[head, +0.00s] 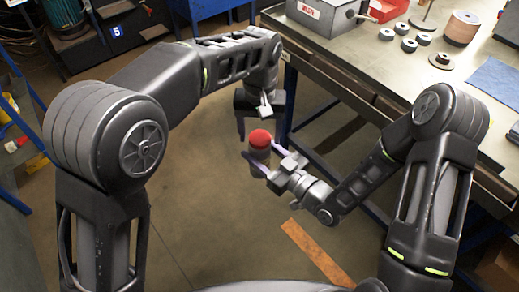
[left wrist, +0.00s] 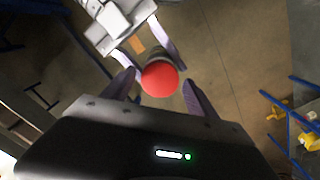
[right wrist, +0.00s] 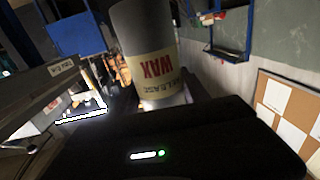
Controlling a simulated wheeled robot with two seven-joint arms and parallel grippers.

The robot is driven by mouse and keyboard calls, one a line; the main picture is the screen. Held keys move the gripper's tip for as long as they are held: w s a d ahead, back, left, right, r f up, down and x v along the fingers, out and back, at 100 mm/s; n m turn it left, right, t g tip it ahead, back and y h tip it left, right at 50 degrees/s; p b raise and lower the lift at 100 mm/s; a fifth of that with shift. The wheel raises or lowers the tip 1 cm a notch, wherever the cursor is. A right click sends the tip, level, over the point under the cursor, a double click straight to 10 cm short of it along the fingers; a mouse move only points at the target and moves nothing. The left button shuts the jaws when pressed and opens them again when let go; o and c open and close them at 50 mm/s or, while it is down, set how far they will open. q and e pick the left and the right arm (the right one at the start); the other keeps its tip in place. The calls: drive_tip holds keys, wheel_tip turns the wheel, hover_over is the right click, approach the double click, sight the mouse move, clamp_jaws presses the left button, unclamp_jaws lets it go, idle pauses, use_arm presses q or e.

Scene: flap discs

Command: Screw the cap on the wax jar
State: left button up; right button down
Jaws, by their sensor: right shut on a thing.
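The wax jar (head: 260,163) is a grey cylinder, with a cream "WAX" label that appears upside down in the right wrist view (right wrist: 150,68). A red cap (head: 260,139) sits at the jar's top end; I cannot tell whether it is threaded on. My right gripper (head: 259,165) is shut on the jar and holds it in the air. My left gripper (left wrist: 159,80) is open above the jar. In the left wrist view its fingers stand on either side of the red cap (left wrist: 160,78), with a gap at each side.
A workbench (head: 400,85) stands at the right with several dark discs, a brown roll (head: 462,27), a grey metal box (head: 325,15) and a blue cloth (head: 496,83). Its near edge is close to my arms. The floor below the jar is clear.

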use_arm(q)
drive_tip(key=c, duration=1.5)
drive_tip(key=shift+o, duration=0.2)
drive_tip(key=o, duration=1.6)
drive_tip(key=shift+r, duration=3.8)
